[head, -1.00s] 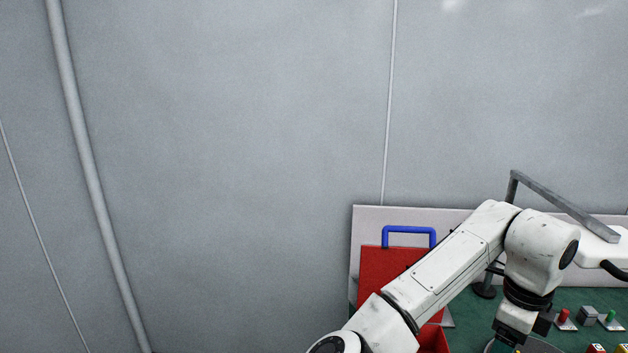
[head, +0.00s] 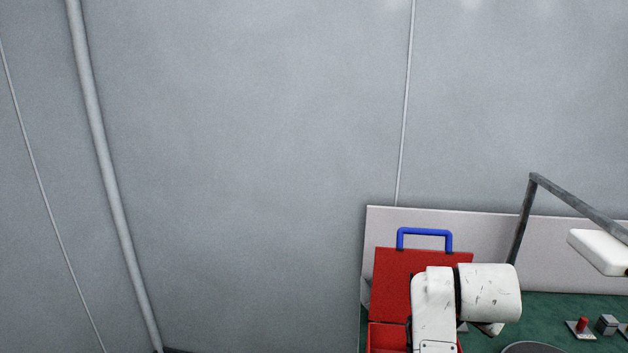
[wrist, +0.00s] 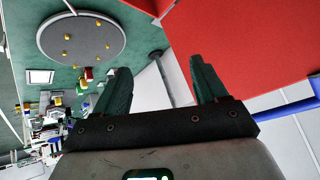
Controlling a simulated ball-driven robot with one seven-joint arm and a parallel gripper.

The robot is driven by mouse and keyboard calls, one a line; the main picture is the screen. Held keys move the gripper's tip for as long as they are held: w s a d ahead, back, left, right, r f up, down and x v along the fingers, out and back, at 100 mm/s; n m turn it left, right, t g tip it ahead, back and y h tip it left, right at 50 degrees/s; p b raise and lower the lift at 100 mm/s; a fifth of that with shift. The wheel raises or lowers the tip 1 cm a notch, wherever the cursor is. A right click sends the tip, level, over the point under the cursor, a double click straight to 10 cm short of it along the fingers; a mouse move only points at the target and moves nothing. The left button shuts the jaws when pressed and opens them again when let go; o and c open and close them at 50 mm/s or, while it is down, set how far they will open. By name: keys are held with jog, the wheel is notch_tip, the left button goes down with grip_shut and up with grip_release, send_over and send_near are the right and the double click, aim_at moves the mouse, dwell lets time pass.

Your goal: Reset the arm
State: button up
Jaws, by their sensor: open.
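My gripper (wrist: 160,85) shows in the wrist view with its two dark green fingers apart and nothing between them. In the head view my white arm is folded at the lower right, in front of the red toolbox (head: 400,275), and the gripper itself is hidden or out of frame there. In the wrist view the red toolbox (wrist: 260,45) fills the upper right, with its blue handle (wrist: 290,115) at the right edge. The gripper is clear of the table and touches nothing that I can see.
A round grey tray (wrist: 82,35) with several small yellow pieces lies on the green table (head: 560,305). Several small parts (wrist: 60,120) crowd the lower left of the wrist view. A lamp (head: 600,250) on a metal arm overhangs the table. A pale board (head: 490,235) stands behind.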

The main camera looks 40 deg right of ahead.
jog(key=a+f+n+t+y, duration=0.1)
jog(key=a+f+n+y, duration=0.1)
jog(key=a+f+n, duration=0.55)
jog(key=w+a+f+n+t+y, duration=0.1)
jog(key=a+f+n+y, duration=0.25)
jog(key=a, duration=0.65)
jog(key=a+f+n+t+y, duration=0.1)
jog(key=a+f+n+y, duration=0.1)
jog(key=a+f+n, duration=0.55)
jog(key=s+a+f+m+g, duration=0.1)
jog(key=s+f+g, duration=0.3)
jog(key=s, duration=0.7)
jog(key=shift+a+f+g, duration=0.2)
jog(key=shift+a+g, duration=0.1)
jog(key=shift+a, duration=0.2)
jog(key=shift+w, duration=0.1)
jog(key=shift+c, duration=0.3)
